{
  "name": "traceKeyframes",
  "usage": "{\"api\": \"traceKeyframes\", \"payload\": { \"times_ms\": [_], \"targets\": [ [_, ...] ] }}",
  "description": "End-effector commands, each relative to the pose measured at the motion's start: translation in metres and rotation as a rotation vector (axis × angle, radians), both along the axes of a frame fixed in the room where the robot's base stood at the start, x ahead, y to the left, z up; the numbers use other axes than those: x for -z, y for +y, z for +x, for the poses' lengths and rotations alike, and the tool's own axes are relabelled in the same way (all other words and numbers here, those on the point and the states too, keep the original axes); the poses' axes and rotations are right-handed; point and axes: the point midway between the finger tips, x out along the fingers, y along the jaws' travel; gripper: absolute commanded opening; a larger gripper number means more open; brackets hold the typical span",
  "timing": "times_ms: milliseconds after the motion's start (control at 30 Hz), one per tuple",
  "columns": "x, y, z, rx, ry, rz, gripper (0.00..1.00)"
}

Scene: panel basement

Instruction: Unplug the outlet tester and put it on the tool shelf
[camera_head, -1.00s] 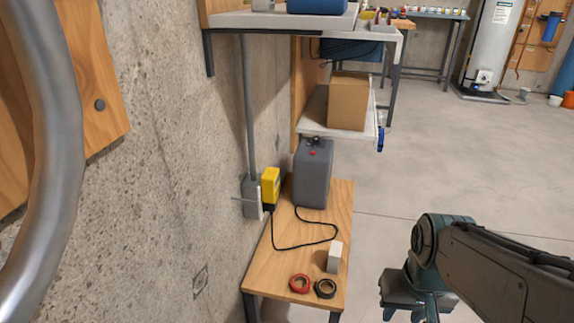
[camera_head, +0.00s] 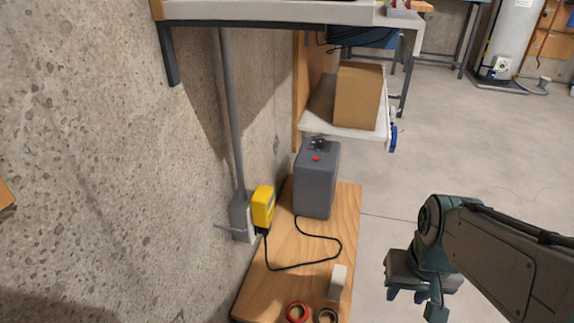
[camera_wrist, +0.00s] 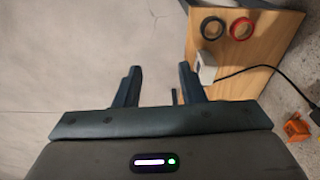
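A yellow device (camera_head: 262,207), which looks like the outlet tester, sits at the grey outlet box (camera_head: 240,216) on the concrete wall. A black cord (camera_head: 300,266) runs from its underside over the wooden bench. My gripper (camera_head: 413,300) is over the floor to the right of the bench, well apart from the device. In the wrist view my gripper (camera_wrist: 160,85) is open with nothing between its fingers. A white shelf (camera_head: 318,115) holds a cardboard box (camera_head: 358,96); I cannot tell whether it is the tool shelf.
The wooden bench (camera_head: 345,215) carries a grey box (camera_head: 316,180), a white block (camera_head: 338,281), a red tape roll (camera_head: 297,312) and a black one (camera_head: 326,316). An upper shelf (camera_head: 270,12) overhangs. An unclear orange item (camera_wrist: 297,127) shows at right in the wrist view.

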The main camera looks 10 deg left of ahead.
Motion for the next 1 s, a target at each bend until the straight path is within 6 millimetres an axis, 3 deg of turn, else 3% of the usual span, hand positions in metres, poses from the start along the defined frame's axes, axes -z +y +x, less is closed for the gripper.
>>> {"api": "traceKeyframes", "payload": {
  "times_ms": [67,200,267,367,667,867,1000],
  "targets": [
    [0.0,0.0,0.0,0.0,0.0,0.0,0.42],
    [0.0,0.004,0.0,0.015,0.029,0.021,0.81],
    [0.001,0.009,-0.001,0.037,0.066,0.049,0.93],
    [0.003,0.026,-0.003,0.096,0.168,0.129,0.93],
    [0.0,0.099,0.001,0.382,0.58,0.481,0.93],
    [-0.012,0.144,0.022,0.603,0.833,0.731,0.93],
    [-0.02,0.168,0.047,0.773,0.99,0.911,0.93]
  ]
}}
